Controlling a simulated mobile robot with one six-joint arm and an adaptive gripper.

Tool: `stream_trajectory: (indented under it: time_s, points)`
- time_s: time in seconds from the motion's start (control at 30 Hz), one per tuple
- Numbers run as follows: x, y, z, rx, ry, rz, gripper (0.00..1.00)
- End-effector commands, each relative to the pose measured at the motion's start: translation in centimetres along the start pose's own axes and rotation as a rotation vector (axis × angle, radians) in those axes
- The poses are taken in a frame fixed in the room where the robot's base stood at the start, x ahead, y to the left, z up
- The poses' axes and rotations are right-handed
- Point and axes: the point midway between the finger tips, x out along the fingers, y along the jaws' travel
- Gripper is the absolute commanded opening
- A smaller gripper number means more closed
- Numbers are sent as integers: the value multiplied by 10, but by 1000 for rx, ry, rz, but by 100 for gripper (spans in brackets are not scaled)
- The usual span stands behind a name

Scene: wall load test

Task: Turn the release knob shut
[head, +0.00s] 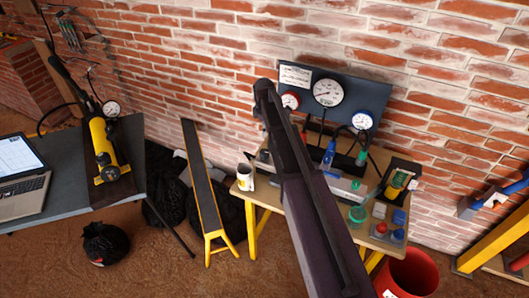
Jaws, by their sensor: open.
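A yellow hand pump (101,139) with a long black lever stands on a black mat at the left. A small round dark part (110,173) shows at its near end; I cannot tell if it is the release knob or how far it is turned. A white-faced dial gauge (111,108) sits beside the pump. My dark arm crosses the middle of the head view, well to the right of the pump. I see no fingers of my gripper in this view.
An open laptop (22,168) lies on the grey table left of the pump. A yellow-legged black beam (203,180), black bags (102,243) and a red bucket (405,275) stand on the floor. A wooden table (270,197) holds a gauge panel (378,92), mug and tools.

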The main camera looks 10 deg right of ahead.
Motion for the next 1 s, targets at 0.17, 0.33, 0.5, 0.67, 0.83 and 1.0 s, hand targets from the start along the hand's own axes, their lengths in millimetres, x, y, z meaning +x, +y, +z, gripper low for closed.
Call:
stream_trajectory:
  time_s: [0.17, 0.33, 0.5, 0.67, 0.83, 1.0]
  points:
    - [1, 0, 0, 0, 0, 0, 99]
    - [7, 0, 0, 1, 0, 0, 99]
    - [17, 0, -1, 0, 0, 0, 99]
    - [29, 0, -1, 0, 0, 0, 99]
    - [42, 0, -1, 0, 0, 0, 99]
    - [55, 0, -1, 0, 0, 0, 99]
